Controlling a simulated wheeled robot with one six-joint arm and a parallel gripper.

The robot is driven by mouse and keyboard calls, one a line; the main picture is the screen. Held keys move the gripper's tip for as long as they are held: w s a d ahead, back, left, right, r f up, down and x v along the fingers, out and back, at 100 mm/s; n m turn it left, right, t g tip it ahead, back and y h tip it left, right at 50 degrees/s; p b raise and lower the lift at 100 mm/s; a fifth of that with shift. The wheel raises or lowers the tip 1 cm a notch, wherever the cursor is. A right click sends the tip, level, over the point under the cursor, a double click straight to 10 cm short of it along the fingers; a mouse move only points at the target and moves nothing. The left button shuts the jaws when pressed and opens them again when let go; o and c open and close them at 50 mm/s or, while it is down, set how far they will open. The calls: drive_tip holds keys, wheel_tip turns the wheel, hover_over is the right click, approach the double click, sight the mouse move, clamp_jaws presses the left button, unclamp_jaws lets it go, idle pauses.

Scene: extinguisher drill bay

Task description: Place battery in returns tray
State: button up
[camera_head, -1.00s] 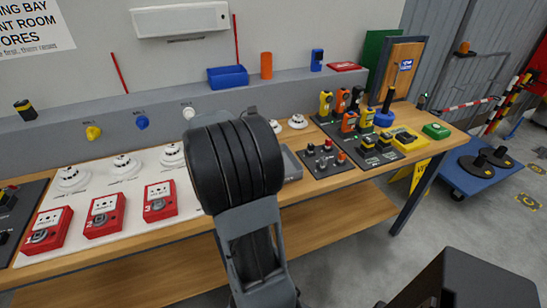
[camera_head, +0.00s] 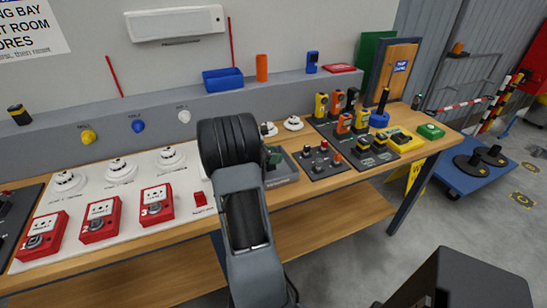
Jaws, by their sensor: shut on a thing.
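I cannot tell whether the battery touches the tray floor.
A dark panel with red and black knobs (camera_head: 322,160) stands right of the tray. Yellow and orange handsets (camera_head: 344,124) stand behind it. White detectors (camera_head: 120,171) and red call points (camera_head: 100,220) fill the board on the left. A blue bin (camera_head: 223,80) is on the ledge.

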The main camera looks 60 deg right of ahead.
drive_tip(key=shift+f, duration=0.5)
drive_tip(key=shift+f, duration=0.1)
drive_tip(key=shift+f, duration=0.15)
drive_tip(key=o, duration=1.1)
